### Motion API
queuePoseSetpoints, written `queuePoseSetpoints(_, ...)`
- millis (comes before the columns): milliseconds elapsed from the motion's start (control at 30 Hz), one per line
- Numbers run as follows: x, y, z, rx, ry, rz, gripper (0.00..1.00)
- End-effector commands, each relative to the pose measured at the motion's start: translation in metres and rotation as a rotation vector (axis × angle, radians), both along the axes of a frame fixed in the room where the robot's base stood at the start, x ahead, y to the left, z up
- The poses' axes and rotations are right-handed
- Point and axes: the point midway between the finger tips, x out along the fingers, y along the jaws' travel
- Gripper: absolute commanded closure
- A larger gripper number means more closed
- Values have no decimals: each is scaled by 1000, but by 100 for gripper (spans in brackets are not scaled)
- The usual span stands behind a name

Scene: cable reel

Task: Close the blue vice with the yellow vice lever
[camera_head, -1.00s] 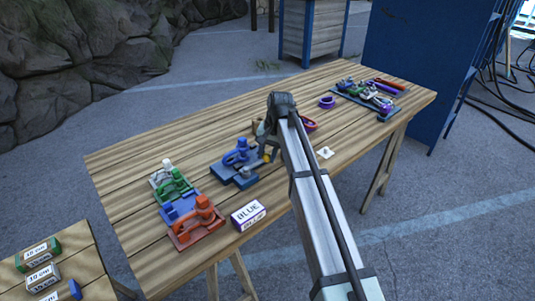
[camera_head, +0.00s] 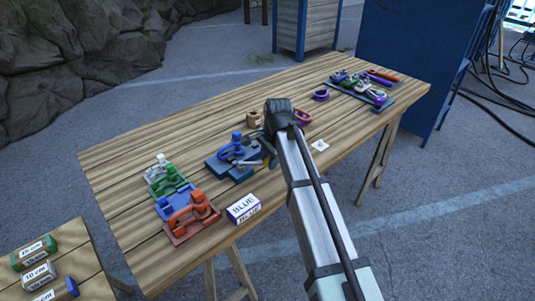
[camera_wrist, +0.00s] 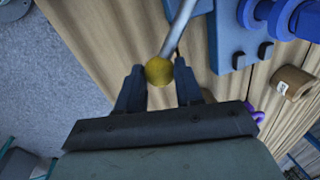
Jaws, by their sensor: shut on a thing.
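The blue vice (camera_head: 221,168) is on the wooden table, left of my gripper in the head view. Part of its blue body (camera_wrist: 228,45) shows at the upper right of the wrist view. The vice lever is a grey metal rod (camera_wrist: 179,28) ending in a round yellow knob (camera_wrist: 159,72). My gripper (camera_wrist: 158,68) is shut on the yellow knob, with one finger on each side of it. In the head view my gripper (camera_head: 270,152) is low beside the vice, and my arm and wrist hide part of it. How far the vice jaws stand apart is not clear.
Green (camera_head: 168,182) and red (camera_head: 190,222) clamp fixtures stand to the left. A box marked BLUE (camera_head: 243,208) lies near the front edge. A tan roll (camera_head: 254,118) and purple ring (camera_head: 321,95) are behind. A tool tray (camera_head: 375,104) is at the far right.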

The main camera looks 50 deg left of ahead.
Motion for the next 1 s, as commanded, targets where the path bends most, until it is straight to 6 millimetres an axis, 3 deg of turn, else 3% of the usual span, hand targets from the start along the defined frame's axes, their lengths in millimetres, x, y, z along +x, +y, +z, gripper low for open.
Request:
queuePoseSetpoints(500, -39, -27, 0, -2, -1, -487, 100)
queuePoseSetpoints(1000, -75, -32, 0, -3, 1, -899, 100)
